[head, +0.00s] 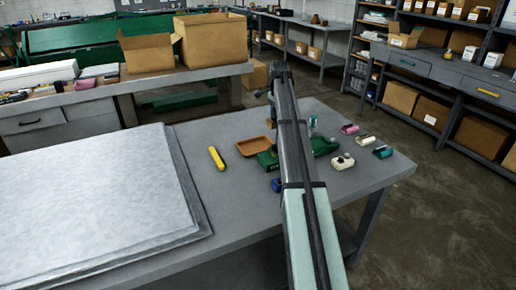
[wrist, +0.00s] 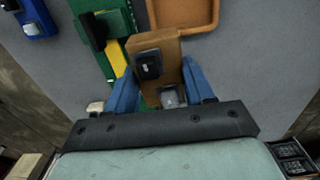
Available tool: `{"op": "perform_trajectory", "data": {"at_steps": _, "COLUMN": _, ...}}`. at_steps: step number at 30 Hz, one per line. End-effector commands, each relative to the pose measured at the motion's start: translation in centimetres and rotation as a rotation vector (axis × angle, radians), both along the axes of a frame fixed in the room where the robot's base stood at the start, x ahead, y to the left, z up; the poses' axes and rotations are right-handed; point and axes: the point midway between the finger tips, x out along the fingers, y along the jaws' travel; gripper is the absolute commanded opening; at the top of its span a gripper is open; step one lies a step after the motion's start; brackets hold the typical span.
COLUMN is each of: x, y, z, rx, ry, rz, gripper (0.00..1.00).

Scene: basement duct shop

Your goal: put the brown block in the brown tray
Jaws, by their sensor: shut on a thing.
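The brown block (wrist: 170,50) is in the wrist view, between the two blue fingers of my gripper (wrist: 162,76). My gripper is shut on it. The block has a dark fitting on its face, and its lower end is partly hidden by the gripper. The brown tray (wrist: 215,22) shows at the top of the wrist view, just beyond the block and a little right. In the head view the brown tray (head: 242,150) lies on the grey table, left of my arm. My arm hides the gripper and block there.
A green item (head: 267,161) lies beside the tray, partly behind my arm. A yellow item (head: 217,158) lies left of the tray. A blue item (head: 276,185) and a white block (head: 343,161) are nearby. Metal sheets (head: 90,195) cover the table's left side.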

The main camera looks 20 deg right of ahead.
Motion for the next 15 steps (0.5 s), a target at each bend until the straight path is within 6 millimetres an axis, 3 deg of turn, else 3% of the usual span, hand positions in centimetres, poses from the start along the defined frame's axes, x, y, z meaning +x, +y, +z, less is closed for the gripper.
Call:
{"op": "perform_trajectory", "data": {"at_steps": 1, "x": 1.0, "y": 2.0, "z": -0.3, "rx": 0.000, "ry": 0.003, "rz": 0.026, "gripper": 0.06}}
{"op": "perform_trajectory", "data": {"at_steps": 3, "x": 1.9, "y": 4.2, "z": -0.6, "rx": 0.002, "ry": 0.005, "rz": 0.052, "gripper": 0.06}}
{"op": "perform_trajectory", "data": {"at_steps": 9, "x": 3.7, "y": 8.2, "z": -1.5, "rx": 0.002, "ry": 0.006, "rz": 0.089, "gripper": 0.06}}
{"op": "perform_trajectory", "data": {"at_steps": 15, "x": 4.4, "y": 8.1, "z": -1.8, "rx": -0.008, "ry": -0.016, "rz": 0.017, "gripper": 0.06}}
